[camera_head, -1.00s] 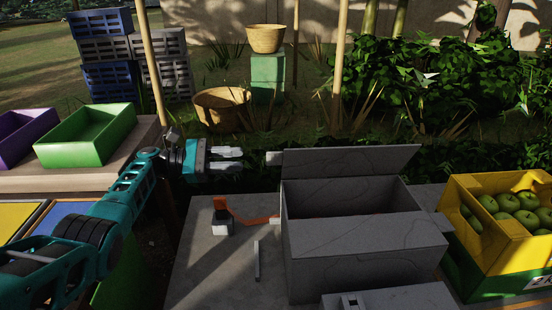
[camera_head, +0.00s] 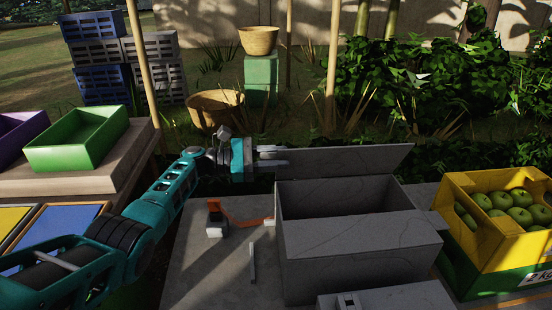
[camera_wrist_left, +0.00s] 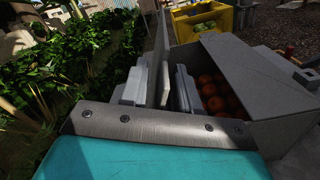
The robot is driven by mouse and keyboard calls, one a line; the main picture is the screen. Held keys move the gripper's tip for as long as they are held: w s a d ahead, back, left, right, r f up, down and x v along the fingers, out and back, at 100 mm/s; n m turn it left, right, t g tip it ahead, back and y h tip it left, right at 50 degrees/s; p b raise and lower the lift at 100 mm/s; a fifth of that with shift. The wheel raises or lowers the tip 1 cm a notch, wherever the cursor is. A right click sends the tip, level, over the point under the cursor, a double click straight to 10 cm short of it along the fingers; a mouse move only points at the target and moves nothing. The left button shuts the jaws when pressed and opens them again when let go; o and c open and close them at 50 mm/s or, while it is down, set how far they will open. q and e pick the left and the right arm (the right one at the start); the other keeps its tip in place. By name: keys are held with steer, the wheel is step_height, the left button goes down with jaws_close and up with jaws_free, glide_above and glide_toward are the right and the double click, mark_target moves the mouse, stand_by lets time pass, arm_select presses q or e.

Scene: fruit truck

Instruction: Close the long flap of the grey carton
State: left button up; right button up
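The grey carton (camera_head: 355,258) stands on the grey table in the head view. Its far long flap (camera_head: 355,160) stands up, leaning back from the opening. The near part of the top is covered by a grey panel (camera_head: 350,228). My left gripper (camera_head: 288,156) is at the left end of the raised flap, fingers pointing right. In the left wrist view the fingers are open, with the flap (camera_wrist_left: 162,45) edge-on between them; I cannot tell whether they touch it. Orange-red fruit (camera_wrist_left: 215,92) lies inside the carton there. My right gripper is not in view.
A yellow and green crate of green apples (camera_head: 490,235) stands right of the carton. An orange-and-grey tool (camera_head: 216,222) and a thin grey bar (camera_head: 252,262) lie on the table (camera_head: 205,275) to its left. Bushes grow behind.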

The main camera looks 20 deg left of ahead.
arm_select(q)
steer(key=shift+c, duration=0.2)
jaws_close()
stand_by(1.1)
